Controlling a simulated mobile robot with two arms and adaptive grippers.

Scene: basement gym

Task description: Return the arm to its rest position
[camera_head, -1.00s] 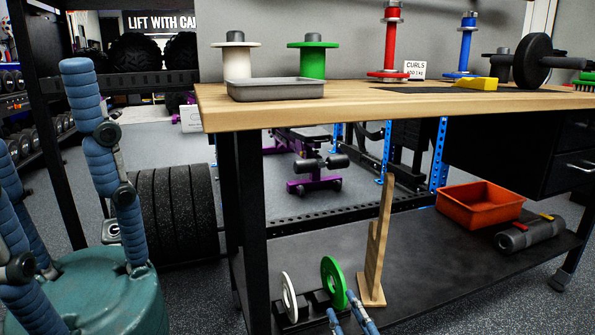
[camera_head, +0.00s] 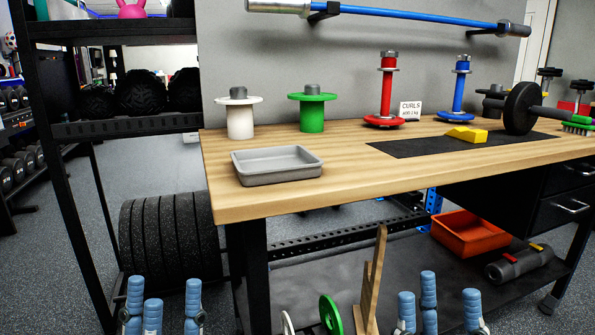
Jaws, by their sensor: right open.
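My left gripper (camera_head: 164,303) shows at the bottom left edge, its blue fingers pointing up and spread apart with nothing between them. My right gripper (camera_head: 438,308) shows at the bottom edge right of centre, its blue fingers also upright, spread and empty. Both are low, in front of the workbench (camera_head: 240,203) and below its top. Only the fingers show; the palms and arms are out of view. Neither gripper is seen touching anything.
On the bench stand a grey tray (camera_head: 277,177), white (camera_head: 239,118) and green (camera_head: 312,113) spools, red (camera_head: 386,95) and blue (camera_head: 458,95) posts and a dumbbell (camera_head: 521,107). A wooden stand (camera_head: 371,290) and an orange bin (camera_head: 470,243) are on the lower shelf. Thick tyres (camera_head: 170,235) stand left.

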